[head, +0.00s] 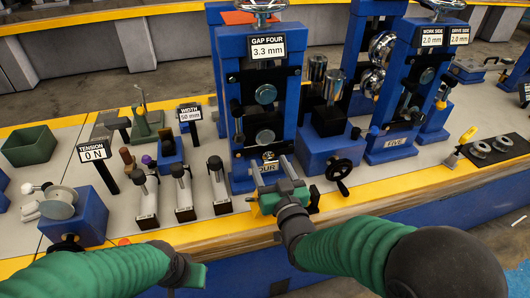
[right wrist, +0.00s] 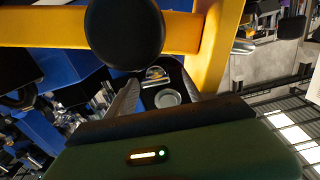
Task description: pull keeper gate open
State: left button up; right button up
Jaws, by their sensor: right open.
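My right gripper (head: 272,166) is in front of the foot of the blue stand (head: 290,105) whose nameplate reads FOUR, partly covered by the gripper. The jaws are open. In the right wrist view, the two dark fingers (right wrist: 160,98) stand apart, with a grey disc (right wrist: 167,98) and a small brass-coloured piece seen between them; whether they touch anything is unclear. I cannot pick out the keeper gate for certain. The stand carries black levers and round roller ends. My left gripper (head: 188,276) is low in the head view, mostly hidden by its arm, jaws unclear.
A black handwheel (head: 339,170) stands just right of my right gripper. Several small black-handled posts (head: 181,186) stand to its left. A yellow edge (head: 400,194) runs along the bench front. In the right wrist view, a large black knob (right wrist: 123,33) blocks part of the scene.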

jog(key=shift+s+d+r, duration=0.1)
jog(key=shift+d+r, duration=0.05)
jog(key=shift+d, duration=0.5)
jog(key=shift+c, duration=0.9)
jog(key=shift+a, duration=0.4)
jog(key=c, duration=0.9)
jog(key=shift+d, duration=0.15)
grip_shut()
